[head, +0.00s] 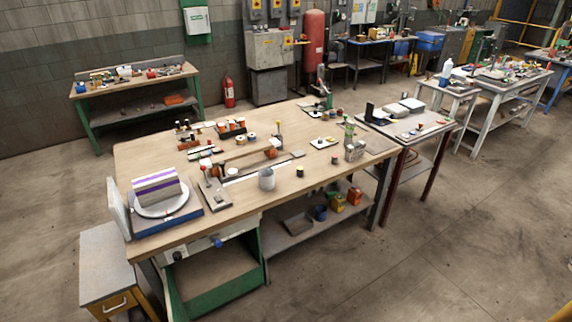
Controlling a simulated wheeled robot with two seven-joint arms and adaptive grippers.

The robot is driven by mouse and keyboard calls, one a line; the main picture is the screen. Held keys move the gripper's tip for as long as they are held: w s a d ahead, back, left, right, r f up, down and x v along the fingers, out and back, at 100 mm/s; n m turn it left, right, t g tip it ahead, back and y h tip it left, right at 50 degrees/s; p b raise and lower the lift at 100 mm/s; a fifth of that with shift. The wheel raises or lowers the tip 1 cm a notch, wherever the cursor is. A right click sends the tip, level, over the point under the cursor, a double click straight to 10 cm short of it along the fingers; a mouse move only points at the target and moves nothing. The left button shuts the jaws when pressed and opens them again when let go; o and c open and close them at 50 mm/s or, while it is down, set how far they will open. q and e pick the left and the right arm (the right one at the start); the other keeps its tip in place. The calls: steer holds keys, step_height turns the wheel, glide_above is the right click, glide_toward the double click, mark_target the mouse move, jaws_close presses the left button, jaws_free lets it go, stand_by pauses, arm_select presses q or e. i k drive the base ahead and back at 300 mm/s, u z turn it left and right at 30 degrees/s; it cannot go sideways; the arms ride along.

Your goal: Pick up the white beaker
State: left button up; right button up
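Neither of my grippers shows in the head view, and nothing is seen touching the beaker.
A small dark jar (300,171) stands right of the beaker. A flat plate with a red-tipped lever (215,192) lies to its left, and a turntable with a striped block (158,192) is farther left. Open concrete floor (400,275) lies in front and right.

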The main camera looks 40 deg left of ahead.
mark_target(266, 175)
steer(key=u, duration=0.35)
steer(key=i, duration=1.15)
steer(key=u, duration=1.65)
steer(key=i, duration=1)
steer(key=u, duration=0.85)
